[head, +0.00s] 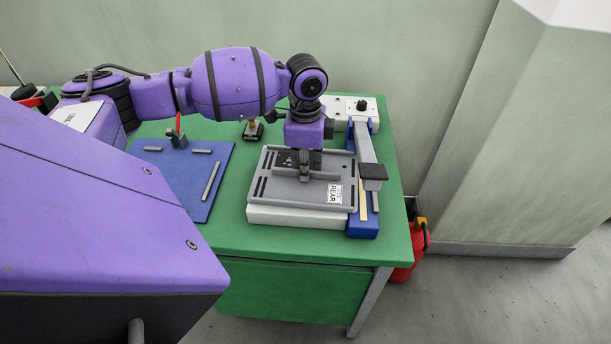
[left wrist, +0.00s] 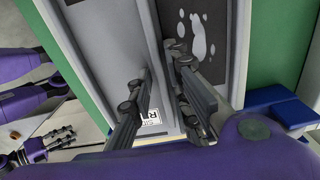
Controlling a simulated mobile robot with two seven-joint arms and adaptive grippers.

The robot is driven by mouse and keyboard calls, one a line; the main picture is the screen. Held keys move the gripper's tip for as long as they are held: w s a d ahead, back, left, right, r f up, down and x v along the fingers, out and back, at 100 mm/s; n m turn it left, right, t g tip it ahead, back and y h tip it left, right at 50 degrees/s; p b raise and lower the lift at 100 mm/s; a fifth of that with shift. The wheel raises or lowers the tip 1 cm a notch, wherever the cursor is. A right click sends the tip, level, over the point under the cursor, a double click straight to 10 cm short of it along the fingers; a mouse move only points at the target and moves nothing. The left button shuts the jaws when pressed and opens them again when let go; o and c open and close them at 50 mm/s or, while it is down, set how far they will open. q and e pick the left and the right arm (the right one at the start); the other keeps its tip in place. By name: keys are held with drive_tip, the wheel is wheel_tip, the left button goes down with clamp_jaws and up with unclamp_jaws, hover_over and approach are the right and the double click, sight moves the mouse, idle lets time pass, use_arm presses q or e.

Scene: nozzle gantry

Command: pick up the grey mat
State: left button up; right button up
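The grey mat (head: 279,191), a flat grey piece with dark slots and a white REAR label, lies on a white base on the green table. A darker panel with pale marks is at its far part. My left gripper (head: 305,178) points down over the middle of it. In the left wrist view, my left gripper's fingers (left wrist: 158,88) are apart on either side of a pale raised strip of the mat (left wrist: 112,45); whether they touch it is unclear. A dark gripper, seemingly my right one (left wrist: 62,143), shows small at the lower left of that view.
A blue board (head: 180,185) with grey strips and a red-handled clamp lies left of the mat. A blue rail (head: 363,226) with a grey arm (head: 366,149) stands close along the mat's right side. A small dark item (head: 253,131) is behind. The table's front strip is clear.

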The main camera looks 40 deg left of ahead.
use_arm(q)
clamp_jaws()
drive_tip(key=shift+w, duration=0.1)
